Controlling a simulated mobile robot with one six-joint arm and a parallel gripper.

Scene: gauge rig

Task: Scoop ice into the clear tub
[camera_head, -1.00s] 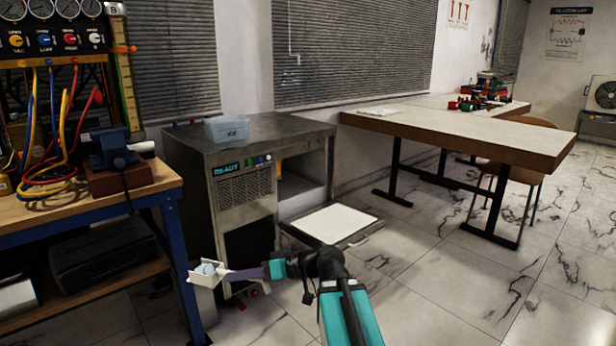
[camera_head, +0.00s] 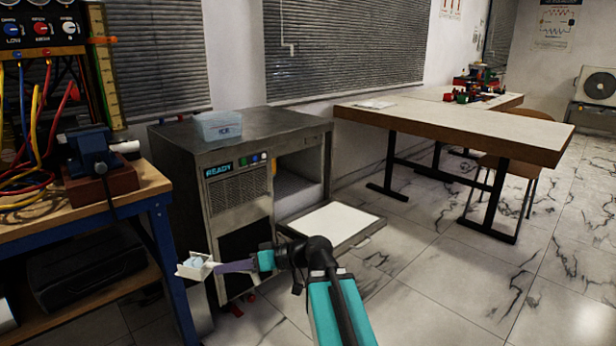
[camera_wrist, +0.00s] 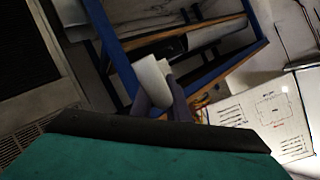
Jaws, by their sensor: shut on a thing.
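The clear tub (camera_head: 218,126) is a pale bluish box marked ICE. It stands on top of the steel ice machine (camera_head: 262,145), near its front left corner. My gripper (camera_head: 236,266) has purple fingers and is shut on a small white scoop (camera_head: 190,271). Pale bluish ice (camera_head: 198,262) shows in the scoop. The scoop is low, left of the machine's front and well below the tub. In the wrist view the fingers (camera_wrist: 166,95) hold the white scoop (camera_wrist: 150,80); its contents cannot be made out there.
The machine's panel reads READY, and its flap (camera_head: 335,224) is folded down, leaving the bay (camera_head: 296,182) open. A wooden workbench (camera_head: 85,222) with a vise and cables stands close on the left. A long table (camera_head: 450,127) stands at the right.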

